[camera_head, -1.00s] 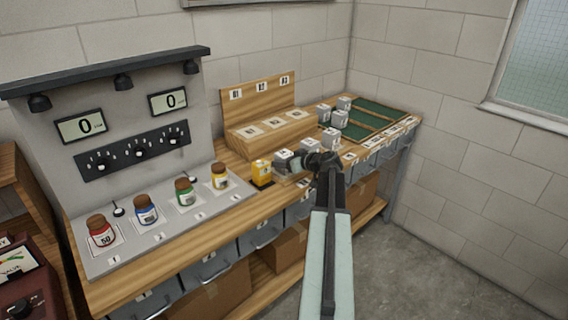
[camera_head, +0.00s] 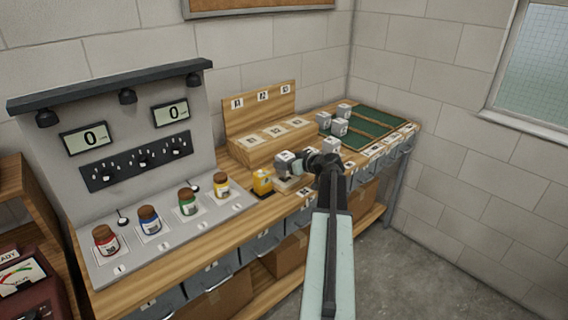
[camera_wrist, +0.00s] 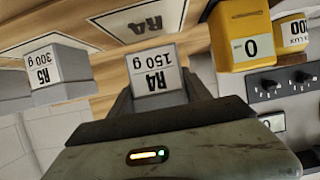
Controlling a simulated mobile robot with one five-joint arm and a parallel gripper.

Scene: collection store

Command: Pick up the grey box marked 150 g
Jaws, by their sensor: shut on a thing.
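The grey box marked R4 150 g (camera_wrist: 155,75) sits between my jaws in the wrist view, its label facing the camera. My gripper (camera_wrist: 158,92) is shut on it. In the head view the grey box (camera_head: 284,162) is at the tip of my gripper (camera_head: 300,164), just above the bench front; the gripper partly hides it. A small gap seems to show between box and bench.
Another grey box marked R5 300 g (camera_wrist: 60,67) stands to the left in the wrist view. A yellow device (camera_head: 262,182) is close beside the held box. Several grey boxes stand near the green trays (camera_head: 372,122). Coloured jars (camera_head: 188,202) line the grey panel.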

